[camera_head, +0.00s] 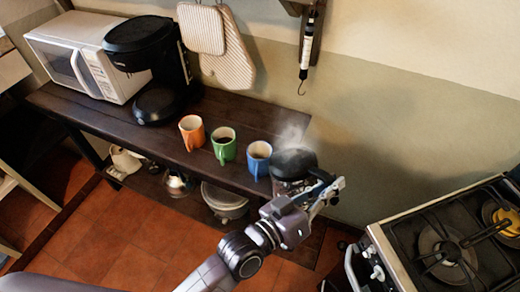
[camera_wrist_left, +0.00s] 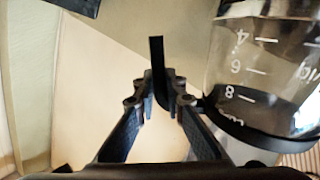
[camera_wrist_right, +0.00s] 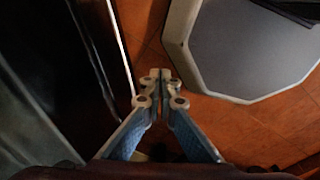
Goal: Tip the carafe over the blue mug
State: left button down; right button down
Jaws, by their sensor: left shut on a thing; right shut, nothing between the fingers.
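The blue mug (camera_head: 258,158) stands upright on the dark shelf, with something brownish inside. The carafe (camera_head: 293,163), with a black lid and faint steam above it, is just right of the blue mug. In the left wrist view the carafe (camera_wrist_left: 262,65) shows clear glass with white marks and dark liquid. My left gripper (camera_head: 322,192) is shut on the carafe's black handle (camera_wrist_left: 158,70), to the right of the mug. I cannot tell exactly how far the carafe is tilted. My right gripper (camera_wrist_right: 160,82) is shut and empty, with its fingertips together.
A green mug (camera_head: 224,146) with dark liquid and an orange mug (camera_head: 192,132) stand left of the blue mug. A black coffee maker (camera_head: 142,45) and a white microwave (camera_head: 65,55) are farther left. A stove (camera_head: 440,245) stands at the lower right.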

aim_at(312, 168)
pick_arm(q)
jog(key=shift+w+a+r, duration=0.3)
jog(key=shift+w+r, duration=0.05)
jog(key=shift+r, duration=0.15)
jog(key=w+a+r+n, duration=0.2)
jog(key=a+r+n, duration=0.1)
jog(key=shift+w+a+r+h, duration=0.1)
jog(key=shift+w+r+h, duration=0.2)
jog(key=shift+h, duration=0.1)
jog(key=shift+w+a+r+n, duration=0.15)
jog(key=shift+w+r+n, duration=0.1)
jog(key=shift+n, duration=0.15)
pick_arm(e)
jog(key=shift+s+a+f, duration=0.1)
jog(key=shift+a+f, duration=0.05)
jog(key=shift+a, duration=0.2)
pick_arm(q)
jog(key=shift+a+r, duration=0.1)
jog(key=shift+r, duration=0.1)
jog(key=shift+w+a+r, duration=0.1)
jog(key=shift+w, duration=0.1)
pick_arm(e)
jog(key=shift+d, duration=0.15)
